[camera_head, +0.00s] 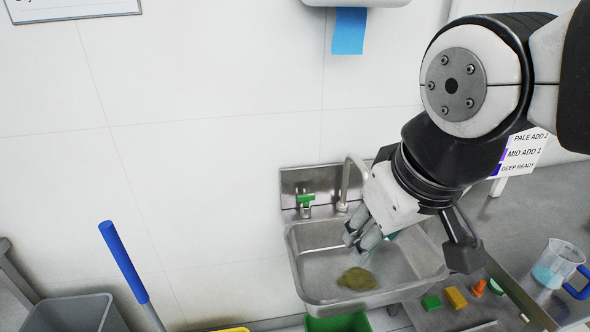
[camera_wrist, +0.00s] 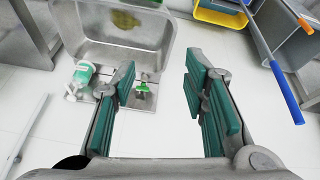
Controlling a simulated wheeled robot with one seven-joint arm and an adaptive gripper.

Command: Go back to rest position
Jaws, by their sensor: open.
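My gripper (camera_head: 362,232) hangs over the steel sink (camera_head: 304,262) in the head view, with my arm coming in from the upper right. In the wrist view my gripper (camera_wrist: 160,98) is open, with nothing between its green-padded fingers. Past the fingers the wrist view shows the sink (camera_wrist: 90,52), a green tap handle (camera_wrist: 142,88) and a green-and-white bottle (camera_wrist: 82,76). A yellow-brown patch (camera_head: 357,279) lies in the sink basin.
A blue-handled tool (camera_head: 123,262) and grey bin (camera_head: 75,314) stand at the lower left. A faucet (camera_head: 346,185) rises behind the sink.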

